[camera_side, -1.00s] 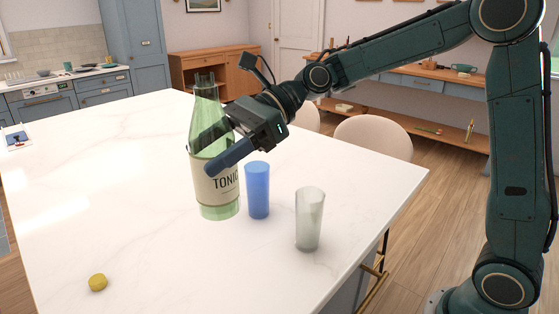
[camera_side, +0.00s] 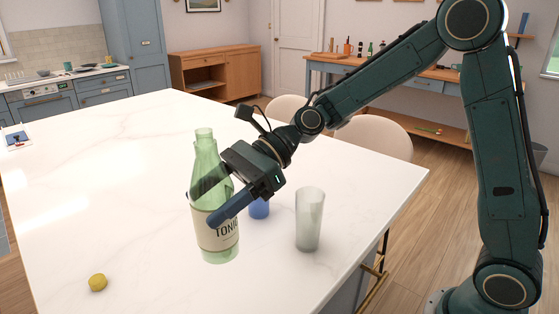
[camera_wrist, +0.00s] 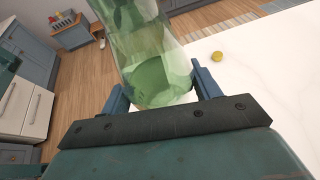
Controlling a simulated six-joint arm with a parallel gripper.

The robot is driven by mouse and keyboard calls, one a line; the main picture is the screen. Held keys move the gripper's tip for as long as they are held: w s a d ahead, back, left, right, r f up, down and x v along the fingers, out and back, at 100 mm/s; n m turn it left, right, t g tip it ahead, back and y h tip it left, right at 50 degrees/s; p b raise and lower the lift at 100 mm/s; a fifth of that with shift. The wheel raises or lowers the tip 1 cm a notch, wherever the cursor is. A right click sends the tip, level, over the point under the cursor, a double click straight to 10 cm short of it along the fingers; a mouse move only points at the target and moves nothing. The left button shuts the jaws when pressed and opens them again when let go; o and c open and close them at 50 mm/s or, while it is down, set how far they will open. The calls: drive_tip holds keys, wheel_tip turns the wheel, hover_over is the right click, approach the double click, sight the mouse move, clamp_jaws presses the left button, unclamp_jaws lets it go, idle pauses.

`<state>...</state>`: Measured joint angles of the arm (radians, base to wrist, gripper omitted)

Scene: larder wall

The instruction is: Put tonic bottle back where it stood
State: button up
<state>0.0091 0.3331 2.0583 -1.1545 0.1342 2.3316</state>
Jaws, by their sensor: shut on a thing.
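The tonic bottle (camera_side: 217,238) is green, see-through glass with a cream label reading TONIC. My gripper (camera_side: 206,207) reaches in from the right and is shut around the bottle's body, near the top of the label. In the wrist view, the green bottle (camera_wrist: 150,50) stands between the two blue fingers of my gripper (camera_wrist: 160,88).
A frosted clear glass (camera_side: 309,222) stands farther right. A small round yellow thing (camera_side: 97,282) lies front left.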

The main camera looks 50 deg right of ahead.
sight(219, 241)
wheel_tip(219, 241, down, 9)
drive_tip(key=shift+r, duration=0.15)
drive_tip(key=shift+f, duration=1.9)
drive_tip(key=shift+f, duration=0.15)
drive_tip(key=o, duration=1.6)
drive_tip(key=shift+v, duration=3.8)
